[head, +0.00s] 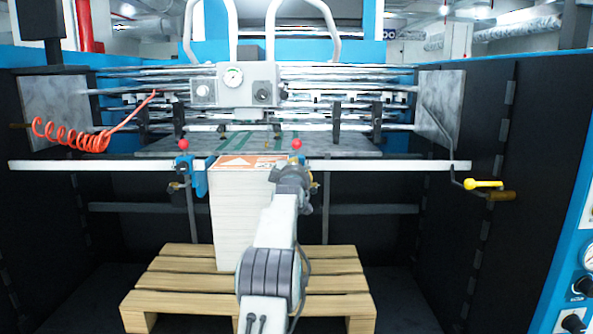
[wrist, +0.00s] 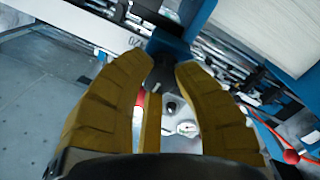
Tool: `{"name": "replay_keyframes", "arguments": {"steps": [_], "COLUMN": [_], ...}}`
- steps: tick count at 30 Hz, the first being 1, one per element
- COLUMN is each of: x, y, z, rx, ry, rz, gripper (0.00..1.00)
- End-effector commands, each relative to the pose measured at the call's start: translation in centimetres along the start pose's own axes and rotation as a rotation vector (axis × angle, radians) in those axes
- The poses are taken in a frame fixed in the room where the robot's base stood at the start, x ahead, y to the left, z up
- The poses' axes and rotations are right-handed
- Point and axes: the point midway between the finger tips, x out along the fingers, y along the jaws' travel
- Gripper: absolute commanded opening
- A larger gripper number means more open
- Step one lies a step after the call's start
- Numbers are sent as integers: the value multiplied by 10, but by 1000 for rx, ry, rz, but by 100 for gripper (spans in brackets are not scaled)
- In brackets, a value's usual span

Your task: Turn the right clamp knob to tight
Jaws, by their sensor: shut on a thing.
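The right clamp sits on the white crossbar, to the right of the paper stack (head: 235,222). Its red ball (head: 297,144) shows above my gripper (head: 293,172), which covers most of the clamp in the head view. In the wrist view, the two ochre fingers of my gripper (wrist: 162,66) close around the dark right clamp knob (wrist: 160,73), next to a blue clamp body (wrist: 172,45). Much of the knob is hidden between the fingers, and I cannot read how tight it is. The left clamp (head: 199,178) is blue with its own red ball (head: 183,145).
The white crossbar (head: 400,166) spans the machine front. The stack stands on a wooden pallet (head: 160,282). A crank with a yellow handle (head: 484,184) is at the right, and a coiled orange hose (head: 70,138) at the left. A gauge box (head: 235,86) sits behind.

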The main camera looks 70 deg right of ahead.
Motion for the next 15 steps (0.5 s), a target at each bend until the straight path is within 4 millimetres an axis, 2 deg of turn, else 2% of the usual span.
{"name": "replay_keyframes", "arguments": {"steps": [15], "x": [0], "y": [-2], "z": [1], "rx": [377], "ry": [-30], "rz": [-19], "gripper": [0]}}
